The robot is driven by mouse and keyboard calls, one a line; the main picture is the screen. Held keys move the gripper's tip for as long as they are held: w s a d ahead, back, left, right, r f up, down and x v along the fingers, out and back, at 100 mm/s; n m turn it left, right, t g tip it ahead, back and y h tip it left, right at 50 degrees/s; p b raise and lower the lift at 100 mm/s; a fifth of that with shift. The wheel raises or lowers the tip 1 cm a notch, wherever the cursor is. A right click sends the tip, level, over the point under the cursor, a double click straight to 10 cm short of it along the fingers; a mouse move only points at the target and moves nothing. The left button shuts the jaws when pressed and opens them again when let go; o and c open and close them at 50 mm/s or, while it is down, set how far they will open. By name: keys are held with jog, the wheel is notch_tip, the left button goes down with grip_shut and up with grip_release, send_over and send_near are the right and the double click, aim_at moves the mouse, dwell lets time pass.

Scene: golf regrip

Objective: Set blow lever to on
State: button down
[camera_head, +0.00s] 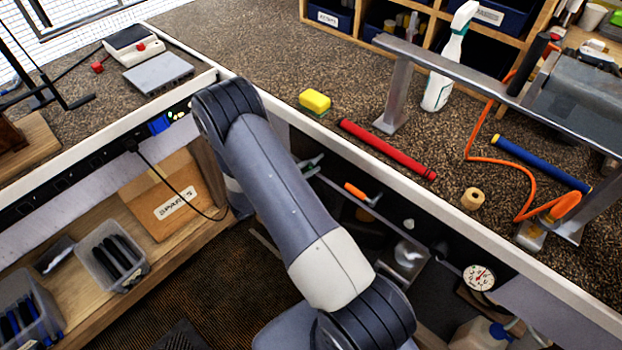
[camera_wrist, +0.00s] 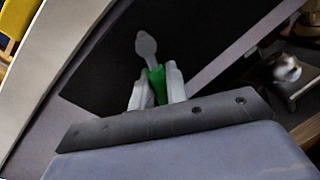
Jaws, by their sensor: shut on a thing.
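In the wrist view, my gripper (camera_wrist: 157,80) is shut on a green lever (camera_wrist: 156,90), with one pale finger on each side of its handle. A grey rounded end (camera_wrist: 146,46) sticks out beyond the fingertips, in front of a dark panel. In the head view, my gripper (camera_head: 312,165) shows only in part at the bench's front edge, mostly hidden behind my arm. An orange-handled lever (camera_head: 357,191) is just to its right under the bench top. I see no readable label or on mark by either lever.
A round gauge (camera_head: 479,278) stands farther right under the bench. The white bench edge (camera_head: 410,182) runs just above my gripper. On top lie a red grip (camera_head: 388,149), a yellow sponge (camera_head: 314,101) and a tape roll (camera_head: 472,198).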

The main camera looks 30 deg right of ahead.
jog(key=m+b, duration=0.1)
jog(key=b, duration=0.1)
jog(key=w+m+b, duration=0.1)
jog(key=m+b, duration=0.1)
jog(key=b, duration=0.1)
jog(key=shift+a+y, duration=0.2)
jog(key=shift+y, duration=0.2)
jog(key=m+b, duration=0.1)
jog(key=b, duration=0.1)
jog(key=m+b, duration=0.1)
jog(key=b, duration=0.1)
jog(key=r+m+t+b, duration=0.1)
jog(key=b, duration=0.1)
jog(key=shift+w+a+m+y, duration=0.1)
jog(key=shift+w+m+y, duration=0.2)
jog(key=shift+w, duration=0.05)
jog(key=m+b, duration=0.1)
jog(key=b, duration=0.1)
jog(key=r+m+b, duration=0.1)
jog(key=b, duration=0.2)
jog(key=shift+w+a+r+m+t+b, duration=0.1)
jog(key=shift+w+m+t+b, duration=0.1)
jog(key=shift+m+t+b, duration=0.15)
jog(key=r+m+b, duration=0.1)
jog(key=b, duration=0.2)
jog(key=shift+r+m+t+y, duration=0.15)
jog(key=shift+m+t+y, duration=0.15)
jog(key=shift+m+t, duration=0.05)
jog(key=shift+r, duration=0.1)
